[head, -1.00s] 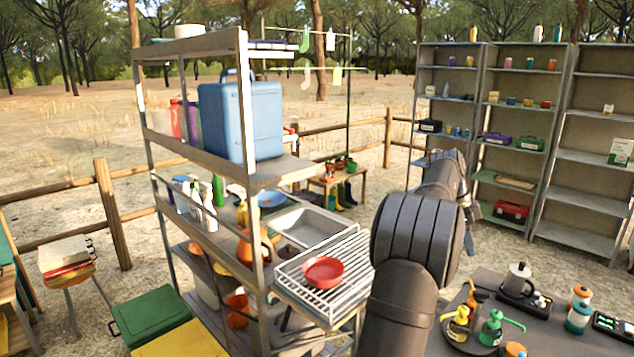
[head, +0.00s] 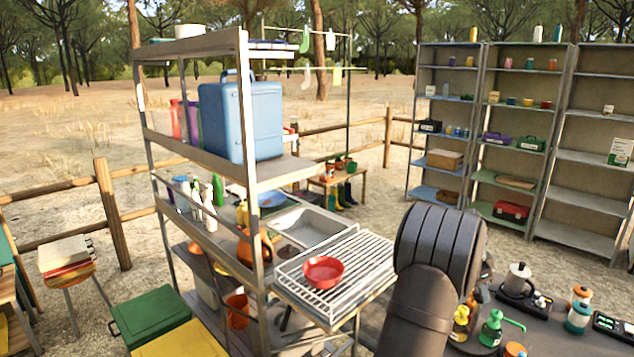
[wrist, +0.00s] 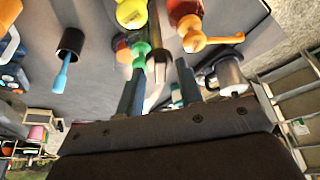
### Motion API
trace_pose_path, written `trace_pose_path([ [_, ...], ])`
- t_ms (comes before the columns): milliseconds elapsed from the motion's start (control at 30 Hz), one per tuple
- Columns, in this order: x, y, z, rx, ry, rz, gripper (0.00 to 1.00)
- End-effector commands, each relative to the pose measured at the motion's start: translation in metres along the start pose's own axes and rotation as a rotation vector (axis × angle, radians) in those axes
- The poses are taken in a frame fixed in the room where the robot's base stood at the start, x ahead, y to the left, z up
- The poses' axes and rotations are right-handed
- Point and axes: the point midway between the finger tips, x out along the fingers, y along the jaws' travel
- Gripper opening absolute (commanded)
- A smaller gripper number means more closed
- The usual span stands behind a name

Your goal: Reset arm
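My arm fills the lower right middle of the head view, and its end is hidden behind the thick dark joint. In the wrist view my gripper (wrist: 158,92) shows two dark fingers standing well apart. Nothing appears held between them. Beyond the fingers, a yellow bottle (wrist: 131,14), an orange pump bottle (wrist: 190,25) and a metal pot (wrist: 229,76) show on the grey table, tilted and partly cut off.
A metal shelf rack holds a blue case (head: 240,118). A red bowl (head: 323,271) sits on a wire rack (head: 352,262). A green pump bottle (head: 492,328) and a moka pot (head: 518,280) stand on the dark table at right. Tall shelves (head: 485,150) stand behind.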

Motion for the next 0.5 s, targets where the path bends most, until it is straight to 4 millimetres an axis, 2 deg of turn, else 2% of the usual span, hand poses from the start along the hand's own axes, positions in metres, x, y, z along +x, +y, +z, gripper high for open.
trace_pose_path([
  [500, -0.0008, 0.0041, -0.0014, -0.349, 0.001, -0.147, 0.34],
])
